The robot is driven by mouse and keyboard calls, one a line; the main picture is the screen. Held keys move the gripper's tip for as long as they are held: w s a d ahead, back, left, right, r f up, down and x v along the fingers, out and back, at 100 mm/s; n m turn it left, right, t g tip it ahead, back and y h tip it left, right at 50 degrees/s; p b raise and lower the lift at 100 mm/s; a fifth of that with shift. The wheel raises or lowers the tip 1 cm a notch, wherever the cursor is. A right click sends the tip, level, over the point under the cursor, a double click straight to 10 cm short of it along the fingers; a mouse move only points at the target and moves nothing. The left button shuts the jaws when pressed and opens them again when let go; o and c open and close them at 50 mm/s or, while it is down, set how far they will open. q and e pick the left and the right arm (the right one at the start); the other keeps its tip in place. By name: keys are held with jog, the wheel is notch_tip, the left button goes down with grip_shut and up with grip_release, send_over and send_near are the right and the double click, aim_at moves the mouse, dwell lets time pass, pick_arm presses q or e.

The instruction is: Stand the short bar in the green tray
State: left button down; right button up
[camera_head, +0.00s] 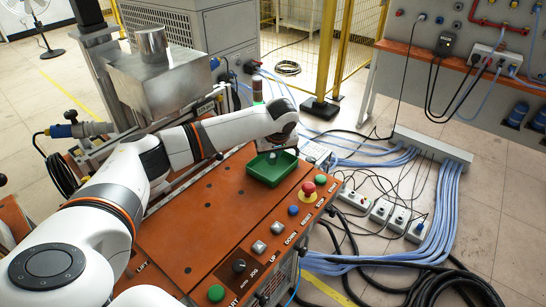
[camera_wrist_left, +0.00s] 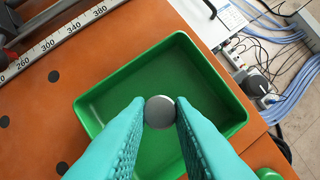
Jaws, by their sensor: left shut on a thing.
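The green tray (camera_head: 262,176) sits on the orange top of the machine, near its far right corner. In the left wrist view the tray (camera_wrist_left: 88,112) lies right below my left gripper (camera_wrist_left: 158,118), and its floor looks empty around the fingers. The two teal fingers are shut on the short bar (camera_wrist_left: 160,111), seen end-on as a round grey face. The bar points along the view, so it looks roughly upright over the tray. I cannot tell whether its lower end touches the tray floor. My right gripper is not in view.
A red emergency-stop button (camera_head: 308,188) and several coloured buttons line the panel's right edge. A steel ruler scale (camera_wrist_left: 60,38) runs to the left of the tray in the wrist view. Power strips (camera_head: 385,212) and blue cables cover the floor to the right.

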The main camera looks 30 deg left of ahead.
pick_arm(q)
jog(key=shift+f, duration=0.8)
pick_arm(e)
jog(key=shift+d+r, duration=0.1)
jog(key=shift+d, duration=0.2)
pick_arm(q)
jog(key=shift+f, duration=0.15)
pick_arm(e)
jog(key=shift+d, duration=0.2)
pick_arm(q)
jog(key=c, duration=1.3)
grip_release()
jog(key=b+v, duration=0.1)
jog(key=v, duration=1.1)
jog(key=shift+a, duration=0.1)
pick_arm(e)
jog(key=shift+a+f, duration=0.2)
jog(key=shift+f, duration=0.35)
